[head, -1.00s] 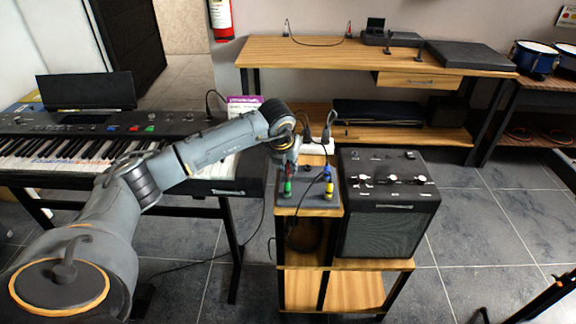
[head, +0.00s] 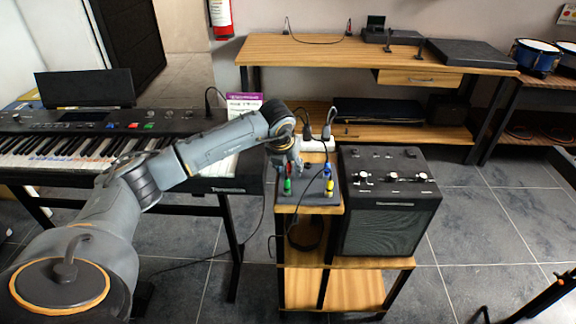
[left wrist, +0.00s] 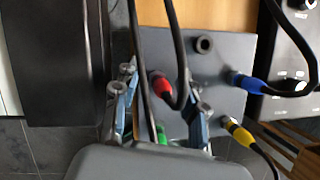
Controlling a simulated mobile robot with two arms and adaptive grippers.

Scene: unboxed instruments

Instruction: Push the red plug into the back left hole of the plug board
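The red plug (left wrist: 162,86) stands at the back left of the grey plug board (left wrist: 222,62), with its black cable rising toward the camera. How deep it sits is hidden. My left gripper (left wrist: 160,102) is open, with one finger on each side of the red plug and a visible gap to both. In the head view, the left gripper (head: 286,164) is low over the board (head: 308,196). A blue plug (left wrist: 250,84) and a yellow plug (left wrist: 238,132) are at the board's right side. A green plug (left wrist: 161,133) is partly hidden by the gripper. My right gripper is out of view.
A bare round socket (left wrist: 203,45) shows near the board's back edge. A black amplifier (head: 388,215) stands close on the right and a keyboard (head: 75,150) on the left. Several black cables loop above the board. A wooden desk (head: 345,50) stands behind.

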